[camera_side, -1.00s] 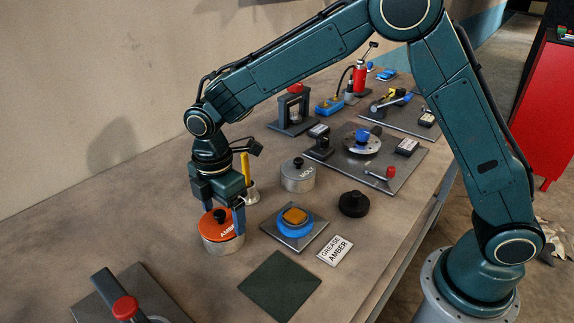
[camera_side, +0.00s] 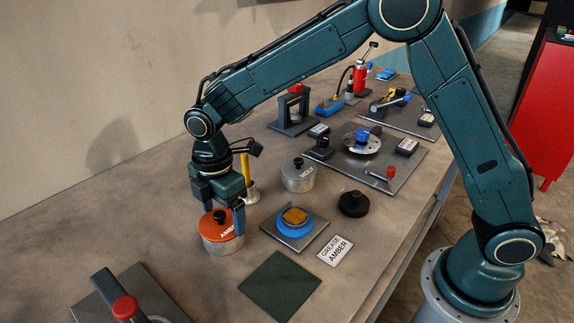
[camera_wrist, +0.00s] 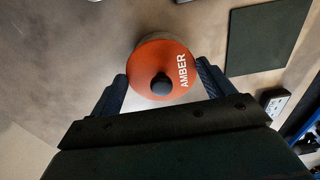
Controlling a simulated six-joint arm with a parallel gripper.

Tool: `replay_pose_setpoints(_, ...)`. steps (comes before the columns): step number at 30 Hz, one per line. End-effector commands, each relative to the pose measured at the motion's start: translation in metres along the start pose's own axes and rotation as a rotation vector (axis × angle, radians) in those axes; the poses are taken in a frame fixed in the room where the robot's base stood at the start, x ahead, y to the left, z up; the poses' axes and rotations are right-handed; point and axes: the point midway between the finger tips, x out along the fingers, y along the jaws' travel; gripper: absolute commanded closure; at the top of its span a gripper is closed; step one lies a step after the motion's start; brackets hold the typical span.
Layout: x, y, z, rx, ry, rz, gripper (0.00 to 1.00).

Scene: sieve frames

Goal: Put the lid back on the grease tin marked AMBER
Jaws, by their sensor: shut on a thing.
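The orange lid (camera_side: 213,223), marked AMBER and with a black knob, sits level at the top of a silver tin (camera_side: 222,247) on the bench. The lid also shows in the wrist view (camera_wrist: 163,88), with a little of the tin behind its far edge. My gripper (camera_side: 217,215) points down with its blue fingers on either side of the lid, shut on it. In the wrist view my gripper (camera_wrist: 162,78) has a finger at each side of the lid. I cannot tell whether the lid is fully seated. A card (camera_side: 335,251) reads GREASE AMBER.
A silver tin (camera_side: 298,180) marked MOLY stands behind. A blue ring with an amber top (camera_side: 295,218) sits on a metal plate, beside a black knobbed piece (camera_side: 353,204). A yellow upright (camera_side: 245,165) stands close behind my gripper. A dark green mat (camera_side: 280,286) lies bare in front.

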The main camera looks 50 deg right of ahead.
Motion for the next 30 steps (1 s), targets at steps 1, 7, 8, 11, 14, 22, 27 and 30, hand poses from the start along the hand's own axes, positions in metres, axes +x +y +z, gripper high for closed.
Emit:
replay_pose_setpoints(1,0.0006,-0.0001,0.0000,0.000,0.000,0.000,0.41)
replay_pose_setpoints(7,0.0012,0.0000,0.0000,0.000,0.000,0.000,0.41)
replay_pose_setpoints(8,0.0012,0.0000,0.0000,0.000,0.000,0.000,0.41)
replay_pose_setpoints(11,0.0012,-0.0001,0.0000,0.000,0.000,0.000,0.41)
replay_pose_setpoints(14,0.0012,-0.0001,0.0000,0.000,0.000,0.000,0.41)
replay_pose_setpoints(22,0.0016,-0.0001,0.0000,0.000,0.000,0.000,0.41)
replay_pose_setpoints(27,0.0016,-0.0001,0.0000,0.000,0.000,0.000,0.41)
replay_pose_setpoints(30,0.0016,-0.0001,0.0000,0.000,0.000,0.000,0.08)
